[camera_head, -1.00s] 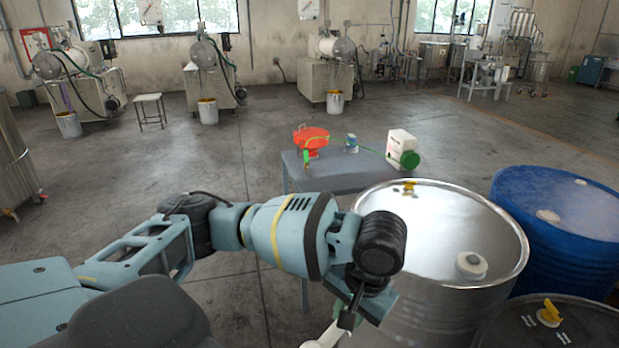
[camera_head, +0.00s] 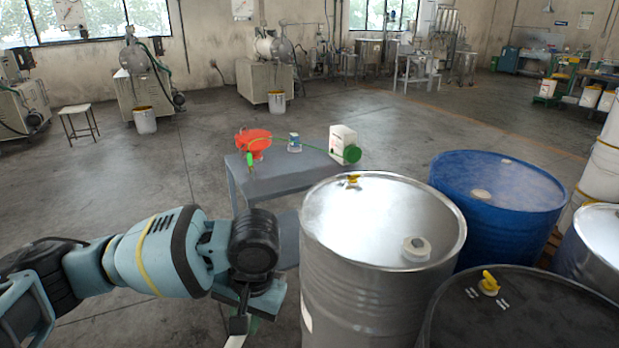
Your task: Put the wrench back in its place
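My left arm comes in from the left, and its gripper (camera_head: 240,328) points down at the bottom edge, left of the silver drum. The fingertips are largely cut off or hidden. A small pale piece (camera_head: 236,341) shows at the gripper's lower end; I cannot tell whether it is the wrench or what it is. Whether the gripper is open or shut does not show. No wrench can be made out for certain, and no place for it is recognisable. My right gripper is not in view.
A silver drum (camera_head: 384,225), a blue drum (camera_head: 500,178) and a dark drum (camera_head: 530,318) stand close together at the right. Open floor (camera_head: 200,155) lies left of the table.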

